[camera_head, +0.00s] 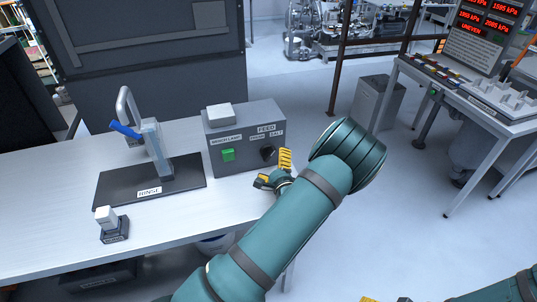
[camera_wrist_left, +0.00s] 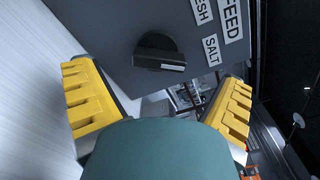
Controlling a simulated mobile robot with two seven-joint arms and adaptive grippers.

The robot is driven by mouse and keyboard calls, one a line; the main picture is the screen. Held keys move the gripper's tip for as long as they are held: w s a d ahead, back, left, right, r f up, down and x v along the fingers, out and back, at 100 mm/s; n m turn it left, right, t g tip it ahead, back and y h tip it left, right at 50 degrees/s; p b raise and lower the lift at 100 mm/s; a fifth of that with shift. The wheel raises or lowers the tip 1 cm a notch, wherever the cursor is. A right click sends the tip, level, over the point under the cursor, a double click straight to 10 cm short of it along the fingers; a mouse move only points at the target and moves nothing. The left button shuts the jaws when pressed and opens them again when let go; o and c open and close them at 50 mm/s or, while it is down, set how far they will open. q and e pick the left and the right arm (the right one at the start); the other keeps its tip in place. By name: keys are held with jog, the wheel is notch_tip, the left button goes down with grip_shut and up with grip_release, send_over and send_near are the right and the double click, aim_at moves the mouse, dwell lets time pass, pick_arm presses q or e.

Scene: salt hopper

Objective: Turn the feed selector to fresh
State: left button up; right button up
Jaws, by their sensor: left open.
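The feed selector is a black knob (camera_head: 267,152) on the front of a grey box (camera_head: 235,165), below the FEED, FRESH and SALT labels. In the left wrist view the knob (camera_wrist_left: 158,52) shows large, its bar with a pale edge pointing roughly toward the SALT label (camera_wrist_left: 211,50), not the FRESH label (camera_wrist_left: 202,10). My left gripper (camera_head: 274,170) is open and empty, just in front of the box; in the wrist view its yellow fingers (camera_wrist_left: 160,92) stand apart on either side of the knob, not touching it. My right gripper (camera_head: 384,299) only peeks in at the bottom edge.
A green button (camera_head: 228,155) sits left of the knob on the box. A rinse stand (camera_head: 158,150) with a blue-handled tap and a small white block on a black base (camera_head: 110,226) share the white table (camera_head: 50,190). Another table with displays stands at the right.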

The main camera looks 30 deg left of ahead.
aim_at(270, 156)
pick_arm(q)
jog(key=shift+x, duration=2.3)
jog(key=c, duration=1.2)
